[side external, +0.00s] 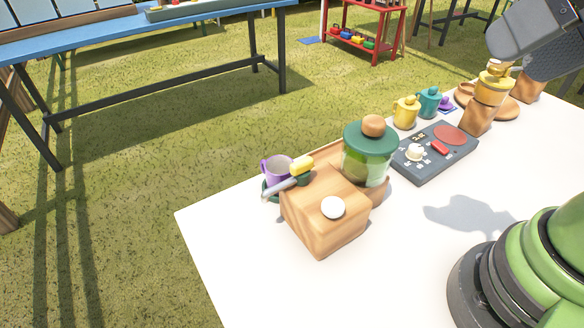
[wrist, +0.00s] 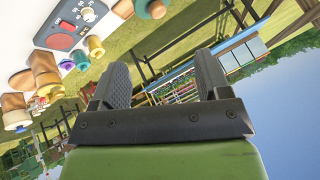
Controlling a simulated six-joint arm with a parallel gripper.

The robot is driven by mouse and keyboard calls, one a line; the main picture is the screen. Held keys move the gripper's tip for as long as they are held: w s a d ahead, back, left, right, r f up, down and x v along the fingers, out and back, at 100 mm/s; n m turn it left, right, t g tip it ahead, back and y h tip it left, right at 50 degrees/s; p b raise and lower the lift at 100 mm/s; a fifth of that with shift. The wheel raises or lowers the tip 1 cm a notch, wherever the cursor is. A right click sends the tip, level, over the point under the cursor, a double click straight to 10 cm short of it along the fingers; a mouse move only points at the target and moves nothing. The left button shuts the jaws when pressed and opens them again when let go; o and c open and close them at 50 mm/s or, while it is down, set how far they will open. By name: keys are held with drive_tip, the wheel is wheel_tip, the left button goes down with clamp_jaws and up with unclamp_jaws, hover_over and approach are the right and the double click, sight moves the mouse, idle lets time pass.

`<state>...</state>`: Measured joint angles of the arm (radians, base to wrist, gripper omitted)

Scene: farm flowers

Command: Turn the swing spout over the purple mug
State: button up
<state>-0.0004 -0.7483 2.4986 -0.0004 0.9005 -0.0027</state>
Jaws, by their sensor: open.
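The purple mug (side external: 270,172) stands at the far left edge of the white table in the side view, on a dark green base, partly hidden by the spout. The grey swing spout (side external: 283,188) with a yellow handle (side external: 301,166) sits at the wooden block (side external: 323,226). Its tip points left and appears in front of the mug, not clearly over its opening. My gripper (wrist: 162,80) is open and empty in the wrist view, its dark fingers spread. It also shows at the top right of the side view (side external: 533,38), well away from the spout.
A green-lidded jar (side external: 369,155) stands close behind the block. A dark panel (side external: 435,153) with a red disc and knobs lies to its right. Yellow (side external: 406,113) and teal (side external: 429,102) mugs and a yellow-topped wooden item (side external: 491,90) stand farther back. The front table area is clear.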

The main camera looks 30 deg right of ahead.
drive_tip(key=shift+w+a+r+n, duration=0.1)
drive_tip(key=shift+w+n, duration=0.2)
drive_tip(key=c, duration=0.4)
drive_tip(key=w+n, duration=0.1)
drive_tip(key=n, duration=0.1)
drive_tip(key=w+a+n+g, duration=0.1)
drive_tip(key=w+n, duration=0.1)
drive_tip(key=w+a+n+g, duration=0.1)
drive_tip(key=w, duration=0.1)
drive_tip(key=shift+w+r+n, duration=0.2)
drive_tip(key=shift+r+n, duration=0.1)
drive_tip(key=shift+n, duration=0.1)
drive_tip(key=n+g+h, duration=0.2)
drive_tip(key=n+g, duration=0.3)
drive_tip(key=n, duration=1.1)
approach(302, 161)
wheel_tip(302, 161, down, 9)
drive_tip(key=shift+w+f, duration=0.1)
drive_tip(key=shift+f, duration=0.1)
clamp_jaws()
